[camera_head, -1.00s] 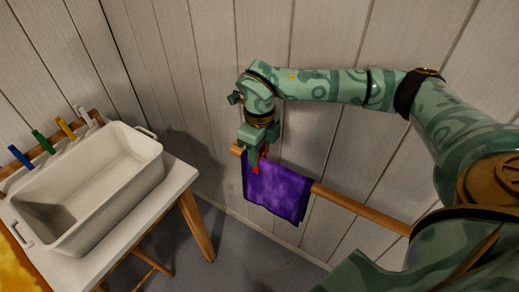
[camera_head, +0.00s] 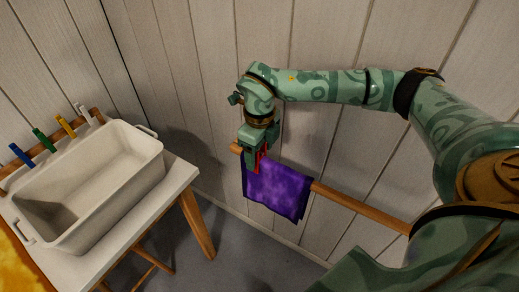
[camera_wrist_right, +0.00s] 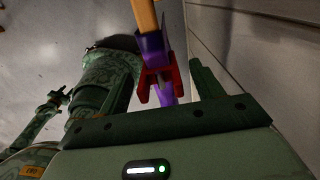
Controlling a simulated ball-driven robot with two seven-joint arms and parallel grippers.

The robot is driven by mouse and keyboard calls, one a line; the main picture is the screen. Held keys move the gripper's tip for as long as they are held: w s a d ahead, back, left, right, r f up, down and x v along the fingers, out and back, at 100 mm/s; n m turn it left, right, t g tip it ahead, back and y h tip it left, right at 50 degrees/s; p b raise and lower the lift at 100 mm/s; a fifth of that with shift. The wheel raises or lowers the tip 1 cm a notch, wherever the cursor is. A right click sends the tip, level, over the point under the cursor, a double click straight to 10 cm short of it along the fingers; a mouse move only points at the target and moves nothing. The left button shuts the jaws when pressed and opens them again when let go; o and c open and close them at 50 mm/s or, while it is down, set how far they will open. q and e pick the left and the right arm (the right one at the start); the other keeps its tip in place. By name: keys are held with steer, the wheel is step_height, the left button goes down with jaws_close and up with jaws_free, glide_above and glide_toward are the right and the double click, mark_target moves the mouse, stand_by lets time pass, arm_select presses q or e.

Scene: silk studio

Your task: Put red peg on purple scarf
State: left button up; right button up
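A purple scarf (camera_head: 280,190) hangs over a wooden rail (camera_head: 360,210) along the wall. The red peg (camera_head: 257,161) is at the scarf's upper left edge. In the right wrist view the red peg (camera_wrist_right: 160,82) straddles the purple cloth (camera_wrist_right: 153,45) below the rail. My right gripper (camera_head: 257,160) is around the peg with its fingers apart. In the right wrist view one finger (camera_wrist_right: 206,80) stands clear to the right of the peg; the other is hard to make out. My left gripper is outside the head view; small green arm parts of mine show at left in the wrist view.
A white tub (camera_head: 90,190) stands on a white table (camera_head: 178,178) at left. Behind it, blue (camera_head: 20,154), green (camera_head: 43,140), yellow (camera_head: 66,126) and white (camera_head: 83,113) pegs sit on a wooden bar. Orange cloth (camera_head: 12,265) lies at lower left. The wall is close behind the rail.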

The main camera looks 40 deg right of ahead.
step_height(320, 180, up, 16)
steer(key=p, duration=0.4)
steer(key=shift+r+p, duration=0.15)
steer(key=shift+p, duration=0.15)
